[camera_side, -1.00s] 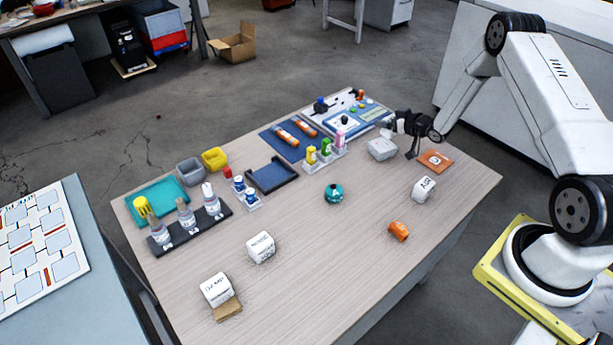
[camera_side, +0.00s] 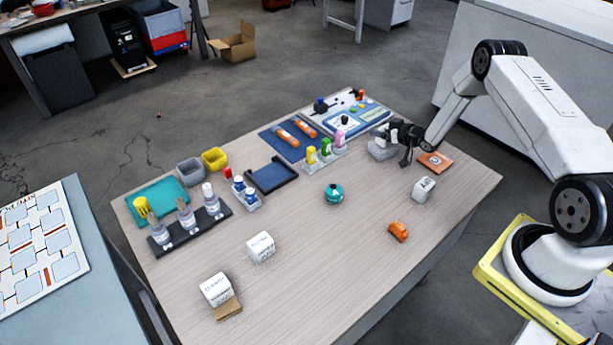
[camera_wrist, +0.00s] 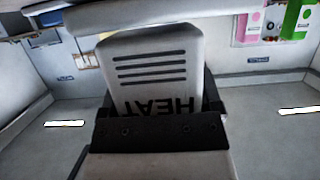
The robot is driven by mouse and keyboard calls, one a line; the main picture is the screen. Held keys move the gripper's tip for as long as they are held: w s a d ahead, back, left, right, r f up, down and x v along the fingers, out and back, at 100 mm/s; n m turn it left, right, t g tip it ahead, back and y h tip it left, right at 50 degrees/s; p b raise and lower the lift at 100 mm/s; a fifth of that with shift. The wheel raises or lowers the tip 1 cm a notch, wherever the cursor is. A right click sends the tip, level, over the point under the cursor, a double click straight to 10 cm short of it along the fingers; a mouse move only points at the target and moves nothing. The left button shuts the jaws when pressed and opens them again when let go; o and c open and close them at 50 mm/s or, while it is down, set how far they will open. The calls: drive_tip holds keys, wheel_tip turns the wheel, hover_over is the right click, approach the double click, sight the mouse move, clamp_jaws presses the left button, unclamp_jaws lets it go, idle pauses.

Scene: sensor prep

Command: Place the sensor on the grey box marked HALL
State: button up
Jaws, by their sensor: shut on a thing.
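My gripper (camera_side: 387,140) is at the far right of the table, low over a grey box (camera_side: 381,153). In the wrist view its black fingers (camera_wrist: 160,103) are shut on a whitish sensor (camera_wrist: 150,65) with several dark slots and the upside-down word HEAT. The fingers grip its two sides and a black bar hides its lower part. In the side view the sensor is largely lost against the gripper. I cannot tell whether it touches the grey box. No HALL marking can be read in either view.
White lettered boxes stand at the right (camera_side: 423,189), middle (camera_side: 261,247) and front left (camera_side: 216,290). The centre front of the table is clear.

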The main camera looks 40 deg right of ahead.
drive_tip(key=shift+f, duration=0.15)
drive_tip(key=o, duration=1.2)
drive_tip(key=shift+f, duration=0.1)
drive_tip(key=shift+s+r, duration=0.1)
drive_tip(key=shift+r, duration=0.1)
drive_tip(key=v, duration=1.1)
drive_tip(key=shift+s, duration=0.4)
drive_tip(key=shift+r, duration=0.2)
